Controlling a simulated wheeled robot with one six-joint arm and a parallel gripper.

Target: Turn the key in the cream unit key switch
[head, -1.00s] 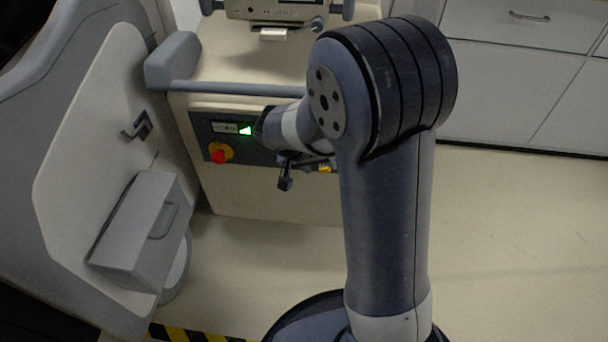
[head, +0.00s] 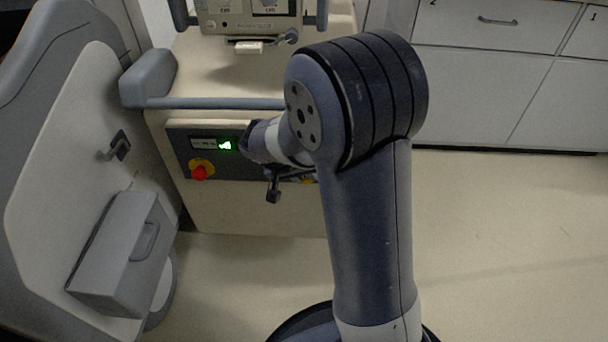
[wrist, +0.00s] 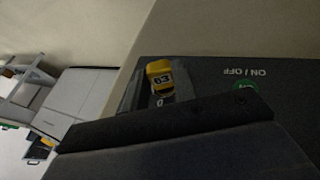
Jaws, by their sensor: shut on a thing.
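The cream unit (head: 255,212) stands in front of me with a dark panel on its front (head: 178,142). The panel carries a lit green display (head: 225,145) and a red knob on a yellow ring (head: 200,172). My arm covers the panel's right part. My gripper (wrist: 165,122) fills the lower part of that view as a dark block just in front of the tag. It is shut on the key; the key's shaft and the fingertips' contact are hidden.
A grey bar handle (head: 215,103) runs across the unit above the panel. White drawers (head: 480,80) are at the back right. The floor at right (head: 510,230) is clear.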

